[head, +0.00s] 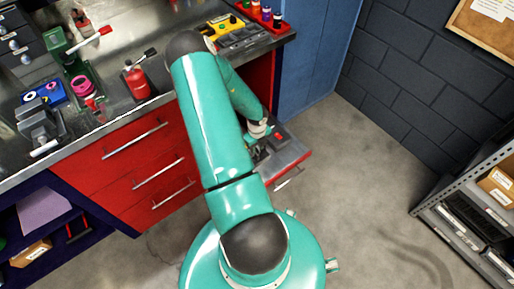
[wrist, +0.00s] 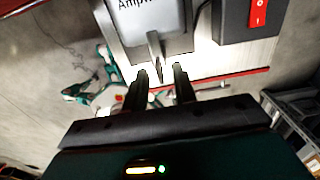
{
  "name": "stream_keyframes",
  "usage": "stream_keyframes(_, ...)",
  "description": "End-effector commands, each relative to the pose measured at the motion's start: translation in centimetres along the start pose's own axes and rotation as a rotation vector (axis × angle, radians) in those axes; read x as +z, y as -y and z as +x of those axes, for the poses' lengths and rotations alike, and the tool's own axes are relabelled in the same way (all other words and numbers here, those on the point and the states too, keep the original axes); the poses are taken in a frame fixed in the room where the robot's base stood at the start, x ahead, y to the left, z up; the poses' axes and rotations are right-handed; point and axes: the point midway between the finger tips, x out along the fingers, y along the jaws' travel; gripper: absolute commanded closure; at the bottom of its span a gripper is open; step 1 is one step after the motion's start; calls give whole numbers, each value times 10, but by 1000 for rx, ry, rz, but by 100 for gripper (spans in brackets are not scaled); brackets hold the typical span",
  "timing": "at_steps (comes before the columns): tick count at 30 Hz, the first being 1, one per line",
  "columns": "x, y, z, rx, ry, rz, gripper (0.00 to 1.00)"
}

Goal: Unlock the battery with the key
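A grey block with partly cut-off lettering (wrist: 185,20), apparently the battery, is at the top of the wrist view. A thin dark upright piece (wrist: 155,46), apparently the key, stands at its near edge. My gripper (wrist: 162,74) has its two dark fingers apart, with the lower end of this piece between or just beyond the fingertips. In the head view my gripper (head: 258,148) is over the pulled-out drawer, and my arm hides much of that area.
A black box with a red switch (wrist: 257,14) sits right of the grey block. The open drawer (head: 290,153) sticks out from the red cabinet (head: 135,160). The bench top holds a red bottle (head: 137,82) and several tools. A metal shelf (head: 470,205) stands right, with clear floor between.

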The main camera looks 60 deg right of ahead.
Motion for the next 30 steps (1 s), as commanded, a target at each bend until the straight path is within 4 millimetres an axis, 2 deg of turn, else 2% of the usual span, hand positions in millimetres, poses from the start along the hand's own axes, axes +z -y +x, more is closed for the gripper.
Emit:
stream_keyframes(3,0,0,8,2,0,1,73)
stream_keyframes(11,0,-1,9,1,1,0,73)
stream_keyframes(15,0,-1,9,1,0,0,98)
stream_keyframes(16,0,-1,9,1,0,0,100)
stream_keyframes(30,0,0,8,1,0,-55,100)
